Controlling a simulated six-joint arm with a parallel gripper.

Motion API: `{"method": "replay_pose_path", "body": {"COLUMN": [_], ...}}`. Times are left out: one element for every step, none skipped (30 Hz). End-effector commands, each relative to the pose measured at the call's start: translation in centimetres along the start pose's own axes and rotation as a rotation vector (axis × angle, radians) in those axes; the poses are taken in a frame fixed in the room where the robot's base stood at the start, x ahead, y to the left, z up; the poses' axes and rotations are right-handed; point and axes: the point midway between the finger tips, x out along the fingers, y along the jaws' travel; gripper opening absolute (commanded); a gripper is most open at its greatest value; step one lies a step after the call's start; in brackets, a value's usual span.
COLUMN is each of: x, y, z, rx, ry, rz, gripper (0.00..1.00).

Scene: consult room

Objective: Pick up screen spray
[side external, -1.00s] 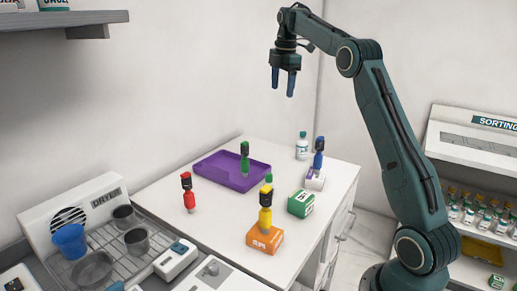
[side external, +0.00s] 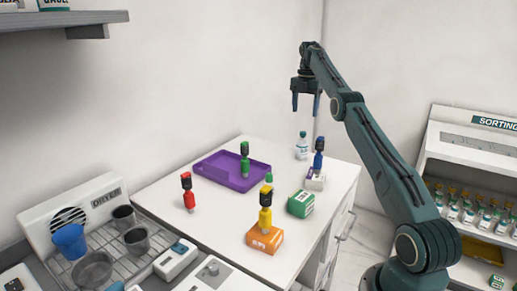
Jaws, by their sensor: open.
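My gripper (side external: 306,107) is open and empty, pointing down in the air above the back right of the white table. A small clear-and-white bottle with a teal cap (side external: 301,147) stands upright near the table's back edge, and in the picture it is below my gripper with a clear gap. I cannot read its label, so I cannot tell for sure whether it is the screen spray.
The green bottle stands in a purple tray (side external: 212,177). The yellow one is on an orange box (side external: 265,239), the blue one on a white-and-purple box (side external: 315,181). A green box (side external: 301,203) sits between. A drying rack with cups (side external: 137,239) is at left, shelves (side external: 472,158) at right.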

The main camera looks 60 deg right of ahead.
Motion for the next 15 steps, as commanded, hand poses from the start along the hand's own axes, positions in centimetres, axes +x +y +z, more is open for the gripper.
{"method": "replay_pose_path", "body": {"x": [0.0,0.0,0.1,0.1,0.2,0.3,0.4,0.5,0.6,0.7,0.8,0.9,1.1,1.2,1.4], "y": [0.0,0.0,0.0,0.0,0.1,0.1,0.1,0.1,0.1,0.1,0.1,0.1,0.1,0.2,0.1], "z": [0.0,0.0,0.0,0.0,0.0,0.0,0.0,0.0,0.0,0.1,0.0,0.1,0.1,0.1,0.1], "rx": [0.0,0.0,0.0,0.001,0.001,0.001,0.001,0.001,0.001,0.001,0.001,0.001,0.001,0.001,0.001], "ry": [0.0,0.0,0.0,0.0,0.0,0.0,0.0,0.001,0.001,0.0,0.001,0.001,0.001,0.0,0.001], "rz": [0.0,0.0,0.0,0.0,0.0,0.0,0.0,-0.001,-0.001,0.0,-0.001,0.0,0.0,0.0,-0.001], "gripper": [0.66,0.66,0.66,0.66,0.66,0.66,0.66,0.66,0.66,0.66,0.66,0.66,0.66,0.66,0.66]}}
